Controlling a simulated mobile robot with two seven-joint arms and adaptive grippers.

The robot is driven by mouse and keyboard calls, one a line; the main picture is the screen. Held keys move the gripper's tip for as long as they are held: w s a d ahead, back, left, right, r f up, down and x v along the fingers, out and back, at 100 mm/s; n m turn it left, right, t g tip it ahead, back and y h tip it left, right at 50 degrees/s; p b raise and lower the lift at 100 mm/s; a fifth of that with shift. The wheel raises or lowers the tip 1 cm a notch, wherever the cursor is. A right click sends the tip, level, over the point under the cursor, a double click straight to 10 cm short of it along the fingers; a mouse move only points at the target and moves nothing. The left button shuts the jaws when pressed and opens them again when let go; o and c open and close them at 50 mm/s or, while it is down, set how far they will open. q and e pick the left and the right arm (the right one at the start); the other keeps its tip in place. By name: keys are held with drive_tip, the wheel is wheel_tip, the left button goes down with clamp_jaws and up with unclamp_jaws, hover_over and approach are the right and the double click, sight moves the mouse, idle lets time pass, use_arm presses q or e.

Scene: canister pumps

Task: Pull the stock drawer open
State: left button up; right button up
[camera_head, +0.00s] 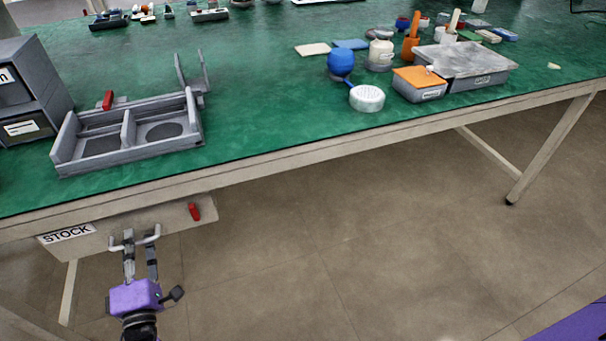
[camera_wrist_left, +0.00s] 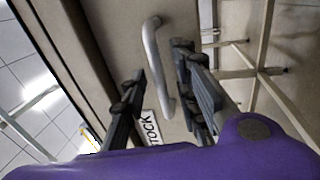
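The stock drawer (camera_head: 85,246) is under the green-topped bench at the left, with a white STOCK label (camera_head: 66,234) on its front. The front sits close under the bench edge and looks shut. A light bar handle (camera_head: 148,239) stands out from it and shows upright in the left wrist view (camera_wrist_left: 153,62). My left gripper (camera_head: 140,243) is at the handle, its fingers pointing at the drawer front. In the left wrist view its fingers (camera_wrist_left: 160,65) are apart, with the handle between them and gaps showing. My right gripper is not in view.
A red tab (camera_head: 194,211) is on the drawer front, right of the handle. On the bench (camera_head: 260,110) stand a grey two-bay fixture (camera_head: 128,122), a grey drawer cabinet (camera_head: 36,90) and a grey tray (camera_head: 463,62). The floor (camera_head: 330,260) before the bench is clear.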

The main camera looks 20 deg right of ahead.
use_arm(q)
drive_tip(key=shift+w, duration=0.2)
drive_tip(key=shift+c, duration=0.5)
clamp_jaws()
